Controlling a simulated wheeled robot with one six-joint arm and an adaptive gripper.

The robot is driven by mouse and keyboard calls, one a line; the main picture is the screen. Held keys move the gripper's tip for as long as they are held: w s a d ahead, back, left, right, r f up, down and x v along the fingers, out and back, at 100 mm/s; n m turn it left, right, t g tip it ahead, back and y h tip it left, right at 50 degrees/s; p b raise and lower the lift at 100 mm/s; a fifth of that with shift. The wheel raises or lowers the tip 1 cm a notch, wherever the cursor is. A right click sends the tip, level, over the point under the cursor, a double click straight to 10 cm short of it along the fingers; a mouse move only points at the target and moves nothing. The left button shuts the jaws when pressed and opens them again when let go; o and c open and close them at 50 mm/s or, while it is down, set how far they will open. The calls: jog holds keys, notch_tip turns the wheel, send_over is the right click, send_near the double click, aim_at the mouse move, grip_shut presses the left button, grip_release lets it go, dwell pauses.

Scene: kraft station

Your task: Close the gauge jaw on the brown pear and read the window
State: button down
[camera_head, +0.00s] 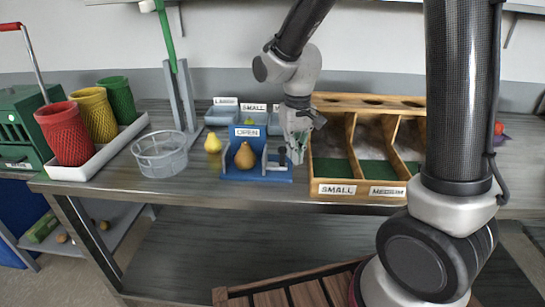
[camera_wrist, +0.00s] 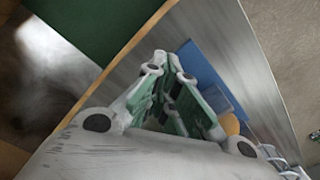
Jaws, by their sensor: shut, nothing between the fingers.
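The blue gauge (camera_head: 262,174) stands on the bench, and its window sign reads OPEN (camera_head: 247,132). The brown pear (camera_head: 245,157) sits upright in it, left of the sliding jaw with its dark knob (camera_head: 282,154); a gap shows between pear and jaw. My gripper (camera_head: 297,151) is shut and empty, pointing down just right of the knob; whether it touches the knob I cannot tell. In the wrist view, part of the blue gauge (camera_wrist: 203,68) and the pear's edge (camera_wrist: 230,124) show beside my fingers, which hide the knob.
A wooden sorter (camera_head: 335,189) labelled SMALL and MEDIUM stands close on the right. A yellow pear (camera_head: 212,143) and a clear round container (camera_head: 161,154) stand left of the gauge. Blue-grey bins (camera_head: 222,114) are behind. Coloured baskets (camera_head: 66,134) stand in a white tray farther left.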

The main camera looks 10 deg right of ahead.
jog(key=shift+w+a, duration=0.15)
jog(key=shift+a, duration=0.2)
dwell(0.3)
jog(key=shift+a, duration=0.3)
jog(key=shift+w+r, duration=0.1)
notch_tip(320, 180, up, 8)
jog(key=d, duration=0.1)
jog(key=shift+s, duration=0.2)
jog(key=shift+d, duration=0.1)
dwell(0.3)
jog(key=s+d+r+m+t, duration=0.1)
jog(key=s+d+r+t, duration=0.1)
jog(key=s+d, duration=0.5)
jog(key=s+d+r+m+t, duration=0.1)
jog(key=s+d+r+t, duration=0.1)
jog(key=s+d+r, duration=0.3)
jog(key=s+d, duration=0.3)
jog(key=s, duration=0.4)
